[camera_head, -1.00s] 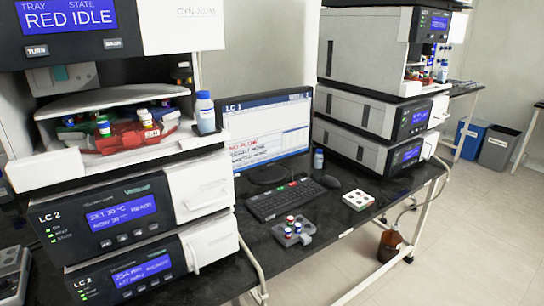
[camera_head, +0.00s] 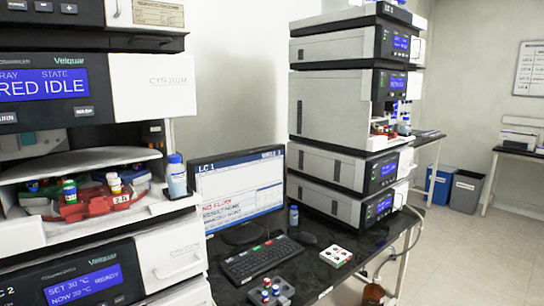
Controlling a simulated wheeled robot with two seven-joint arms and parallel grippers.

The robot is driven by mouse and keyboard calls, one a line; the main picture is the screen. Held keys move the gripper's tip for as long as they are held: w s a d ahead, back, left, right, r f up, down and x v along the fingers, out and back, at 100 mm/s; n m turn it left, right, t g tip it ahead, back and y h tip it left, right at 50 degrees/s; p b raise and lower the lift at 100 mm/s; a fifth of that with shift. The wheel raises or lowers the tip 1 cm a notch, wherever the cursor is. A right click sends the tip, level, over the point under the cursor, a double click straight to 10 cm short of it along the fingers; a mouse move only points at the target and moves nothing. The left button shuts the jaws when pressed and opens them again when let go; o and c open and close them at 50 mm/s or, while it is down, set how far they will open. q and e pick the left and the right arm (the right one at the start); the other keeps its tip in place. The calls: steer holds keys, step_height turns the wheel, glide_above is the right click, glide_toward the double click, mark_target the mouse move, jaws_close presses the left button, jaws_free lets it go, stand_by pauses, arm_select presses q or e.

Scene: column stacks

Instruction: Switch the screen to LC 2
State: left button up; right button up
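The monitor (camera_head: 240,192) stands on the dark bench between two column stacks. Its screen heading reads LC 1, with red text lower down that seems to read NO FLOW. A black keyboard (camera_head: 262,259) lies in front of it, with a few coloured keys, red and green among them. A dark mouse (camera_head: 303,238) lies to the right of the keyboard. The near left stack has a unit labelled LC 2 (camera_head: 75,280), its blue display showing SET 30 °C, NOW 30 °C, READY. Neither of my grippers is in view.
A grey vial block (camera_head: 270,293) and a white block (camera_head: 336,256) sit on the bench. A blue-capped bottle (camera_head: 176,178) stands on the left stack. The right stack (camera_head: 345,110) rises behind. Bins (camera_head: 466,190) and open floor lie at the right.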

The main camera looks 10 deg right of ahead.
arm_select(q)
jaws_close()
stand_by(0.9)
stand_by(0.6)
